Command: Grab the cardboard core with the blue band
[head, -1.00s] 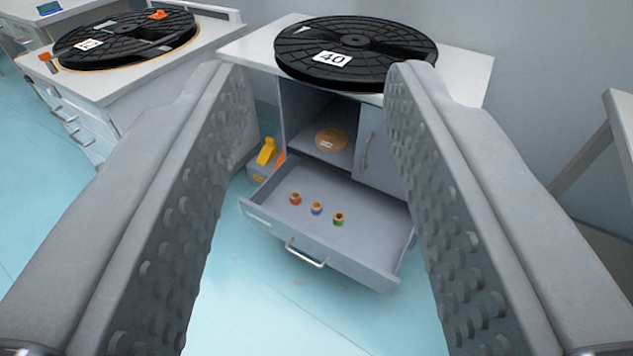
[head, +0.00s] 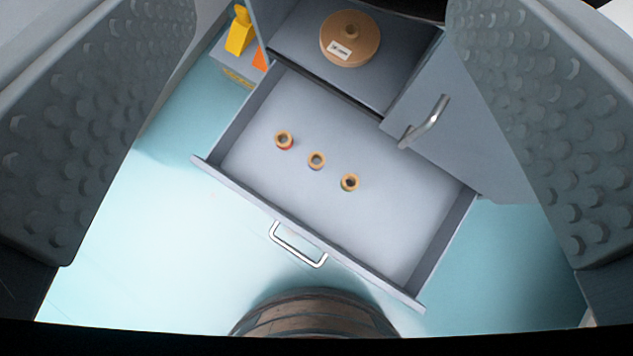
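Three small cardboard cores stand in a diagonal row in the open grey drawer (head: 400,230). The middle one (head: 317,160) is the core whose band showed blue in the earlier frame; now its band is mostly hidden from above. The core with a red band (head: 284,141) is at its upper left. The third core (head: 350,182), at its lower right, showed a green band earlier. My gripper (head: 318,60) is wide open and empty. Its two studded fingers frame the drawer from left and right, apart from all the cores.
The drawer's bar handle (head: 298,246) faces the floor in front. Behind the drawer, a round cardboard-coloured disc (head: 350,38) with a label lies in an open compartment. A closed door with a handle (head: 425,122) is at right. A yellow item (head: 240,32) stands at upper left.

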